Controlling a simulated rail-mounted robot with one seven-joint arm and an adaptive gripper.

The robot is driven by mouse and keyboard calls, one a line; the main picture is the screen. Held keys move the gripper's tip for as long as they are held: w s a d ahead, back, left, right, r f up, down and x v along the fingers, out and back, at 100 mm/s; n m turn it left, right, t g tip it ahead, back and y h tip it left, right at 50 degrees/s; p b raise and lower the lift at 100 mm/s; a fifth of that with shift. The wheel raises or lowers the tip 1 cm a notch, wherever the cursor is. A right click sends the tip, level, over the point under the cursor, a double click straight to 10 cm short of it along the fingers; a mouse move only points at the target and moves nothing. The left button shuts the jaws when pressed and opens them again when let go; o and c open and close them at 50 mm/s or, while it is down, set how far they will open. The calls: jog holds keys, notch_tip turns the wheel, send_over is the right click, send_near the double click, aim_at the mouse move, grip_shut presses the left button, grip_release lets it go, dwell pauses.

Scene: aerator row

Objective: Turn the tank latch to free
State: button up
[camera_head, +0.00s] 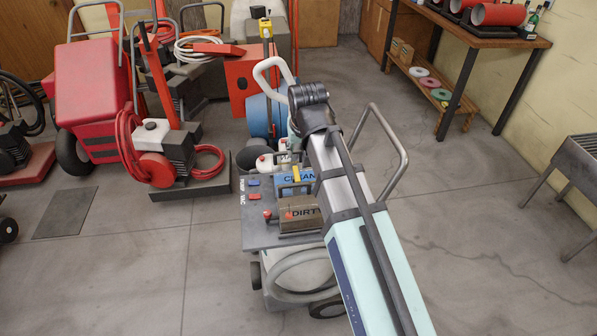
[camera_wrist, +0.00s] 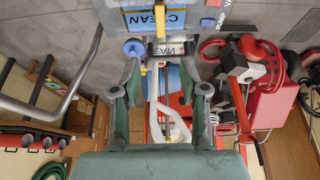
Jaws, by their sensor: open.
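The cleaning machine (camera_head: 258,232) stands mid-floor with a blue CLEAN tank (camera_head: 312,178) behind a brown DIRTY tank (camera_head: 297,226). A small yellow piece (camera_head: 296,174) stands upright at the CLEAN tank; it may be the tank latch, but no label confirms this. In the wrist view, the CLEAN tank (camera_wrist: 176,20) is at the top, with the yellow piece (camera_wrist: 160,20) across its label. My gripper (camera_wrist: 160,70) is open and empty, its fingertips below the tank in that picture. In the head view my arm hides the gripper and part of the tanks.
A grey handlebar (camera_head: 390,150) rises right of my arm. PUMP and VAC switches (camera_head: 252,184) sit on the deck's left. Red machines (camera_head: 90,100) stand left; a workbench (camera_head: 480,40) stands back right. The floor at front left is clear.

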aim_at(297, 173)
jog(key=p+x, duration=0.2)
jog(key=x, duration=1.4)
jog(key=shift+a+f+p, duration=0.1)
jog(key=shift+f+p, duration=0.2)
jog(key=shift+p, duration=0.05)
grip_shut()
